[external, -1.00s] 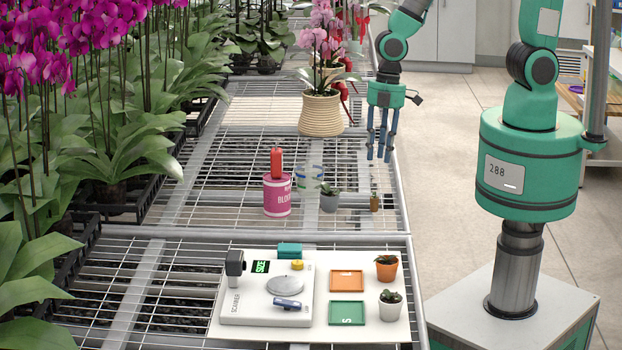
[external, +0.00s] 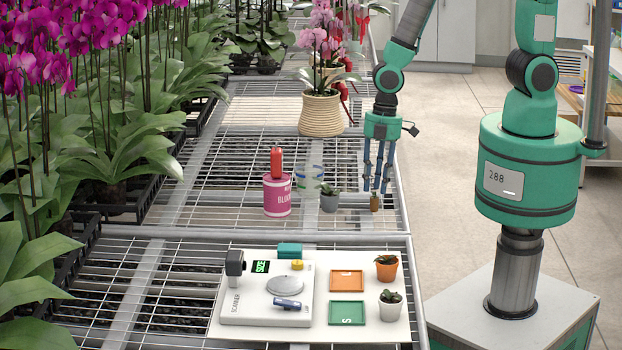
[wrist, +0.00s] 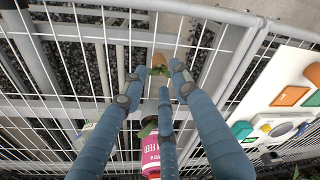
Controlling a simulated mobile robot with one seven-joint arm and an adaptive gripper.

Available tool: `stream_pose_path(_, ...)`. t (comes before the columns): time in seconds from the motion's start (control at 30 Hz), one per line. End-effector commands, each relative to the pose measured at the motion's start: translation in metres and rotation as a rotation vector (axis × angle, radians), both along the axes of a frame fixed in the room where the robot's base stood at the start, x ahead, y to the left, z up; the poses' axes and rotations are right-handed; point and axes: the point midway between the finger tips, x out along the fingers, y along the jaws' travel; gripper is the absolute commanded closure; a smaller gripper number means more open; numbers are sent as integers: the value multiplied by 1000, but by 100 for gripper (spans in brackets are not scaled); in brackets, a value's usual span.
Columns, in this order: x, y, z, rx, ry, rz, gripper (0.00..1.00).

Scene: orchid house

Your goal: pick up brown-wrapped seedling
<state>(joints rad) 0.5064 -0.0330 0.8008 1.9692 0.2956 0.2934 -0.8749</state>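The brown-wrapped seedling (external: 375,203) is a small brown pot with green leaves on the wire bench, near its right edge. In the wrist view it shows as a brown wrap (wrist: 160,60) with green leaves just beyond my fingertips. My gripper (external: 377,188) points down over the seedling, its fingers spread around the top of it. In the wrist view the gripper (wrist: 157,78) is open, with a gap between the fingertips and the seedling between and beyond them. I cannot tell whether a finger touches the leaves.
A grey-potted seedling (external: 329,203) stands left of my gripper, beside a clear patterned cup (external: 309,178). A pink tin (external: 277,196) with a red bottle stands farther left. A tan pot (external: 321,114) with an orchid is behind. A white board (external: 370,328) with scanner, trays and pots lies in front.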

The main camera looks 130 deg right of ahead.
Motion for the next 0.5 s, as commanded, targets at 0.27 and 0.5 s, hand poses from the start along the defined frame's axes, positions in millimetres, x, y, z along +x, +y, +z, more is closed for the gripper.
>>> stream_pose_path(0.27, 0, 0, 0, -1, -1, 1, 71)
stream_pose_path(0.5, 1, 1, -13, 0, 0, 2, 71)
